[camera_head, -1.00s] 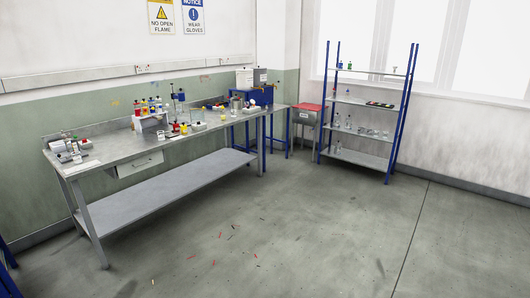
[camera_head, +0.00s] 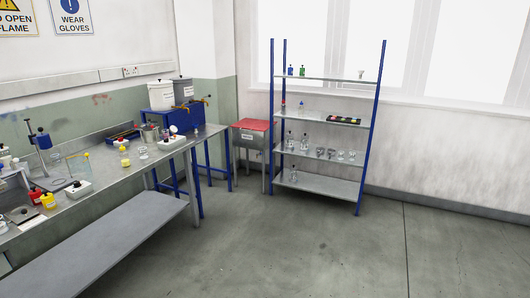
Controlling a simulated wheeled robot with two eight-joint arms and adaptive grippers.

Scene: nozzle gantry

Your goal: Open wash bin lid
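The wash bin (camera_head: 249,140) is a grey box on legs. It stands in the far corner between the workbench and the blue shelf rack. Its red lid (camera_head: 251,124) lies flat on top and looks closed. A small white label shows on the bin's front. Neither of my grippers is in the head view.
A long steel workbench (camera_head: 120,212) with bottles and tools runs along the left wall. A blue stand (camera_head: 182,111) holding white and grey containers is beside the bin. The shelf rack (camera_head: 325,148) with glassware stands right of the bin. The floor (camera_head: 300,245) ahead is clear.

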